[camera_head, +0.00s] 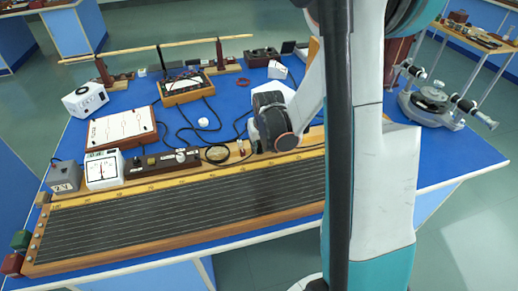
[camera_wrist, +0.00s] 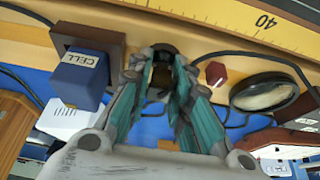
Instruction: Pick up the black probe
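My gripper (camera_wrist: 165,72) points at the wooden rail of the long wire board (camera_head: 160,187). In the wrist view its teal-padded fingers stand a short way apart. A dark rounded piece (camera_wrist: 163,49), which looks like the black probe, shows at and between the fingertips. I cannot tell whether the fingers press on it. A black cable runs off to the right from near it. In the head view my gripper (camera_head: 274,146) is low over the far edge of the board, and my arm hides what lies under and behind it.
A blue box marked CELL (camera_wrist: 80,77) stands left of the fingers, with a small red knob (camera_wrist: 215,73) and a round dark-rimmed lens (camera_wrist: 264,92) to the right. A white meter (camera_head: 104,169) and a dark knobbed box (camera_head: 163,161) line the board's far side. Loose cables cross the blue table.

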